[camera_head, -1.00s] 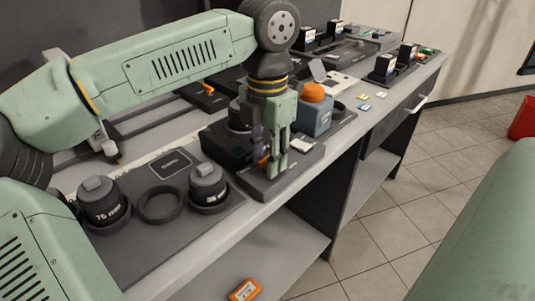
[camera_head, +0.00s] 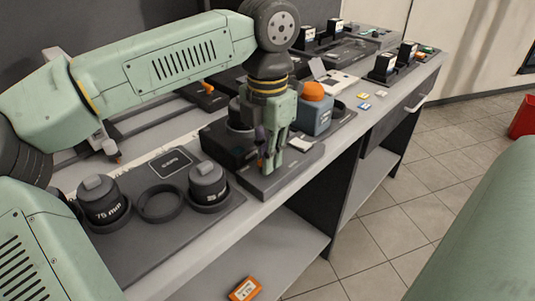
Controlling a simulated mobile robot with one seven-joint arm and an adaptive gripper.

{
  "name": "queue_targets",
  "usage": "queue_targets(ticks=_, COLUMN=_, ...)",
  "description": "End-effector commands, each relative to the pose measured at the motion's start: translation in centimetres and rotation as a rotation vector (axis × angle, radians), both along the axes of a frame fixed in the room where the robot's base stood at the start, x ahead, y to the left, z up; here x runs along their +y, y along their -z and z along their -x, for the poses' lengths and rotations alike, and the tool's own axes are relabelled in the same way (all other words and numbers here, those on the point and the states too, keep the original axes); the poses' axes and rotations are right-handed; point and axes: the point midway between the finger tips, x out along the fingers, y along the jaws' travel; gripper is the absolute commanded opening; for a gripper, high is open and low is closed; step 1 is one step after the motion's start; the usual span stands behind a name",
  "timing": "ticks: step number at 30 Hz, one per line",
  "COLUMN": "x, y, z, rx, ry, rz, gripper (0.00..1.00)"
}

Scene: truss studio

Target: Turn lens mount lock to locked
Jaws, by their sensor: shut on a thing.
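My gripper (camera_head: 270,165) points down over a dark mount base on the bench, at the middle of the view. Its fingers are shut on a small part at the front of the black camera body (camera_head: 217,148), which I take to be the lens mount lock. The fingers hide most of this part, so its position cannot be read. A bit of purple (camera_head: 260,138) shows beside the fingers. The dark base plate (camera_head: 290,176) extends to the right of the fingers.
Lenses stand in a dark tray at left, including the 75 mm lens (camera_head: 104,203) and another lens (camera_head: 208,184), with an empty ring (camera_head: 161,204) between them. An orange-edged item (camera_head: 244,289) lies on the lower shelf.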

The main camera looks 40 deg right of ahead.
Motion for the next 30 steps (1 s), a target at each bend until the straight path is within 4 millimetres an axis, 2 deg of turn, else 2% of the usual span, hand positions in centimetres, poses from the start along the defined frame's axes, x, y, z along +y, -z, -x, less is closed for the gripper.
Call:
queue_targets(ticks=8, x=-0.01, y=-0.04, z=0.00, rx=0.000, ry=0.022, rz=0.000, gripper=0.00)
queue_targets(ticks=14, x=-0.02, y=-0.07, z=-0.01, rx=-0.001, ry=0.107, rz=0.000, gripper=0.00)
queue_targets(ticks=30, x=-0.04, y=-0.10, z=-0.01, rx=0.000, ry=0.585, rz=0.001, gripper=0.00)
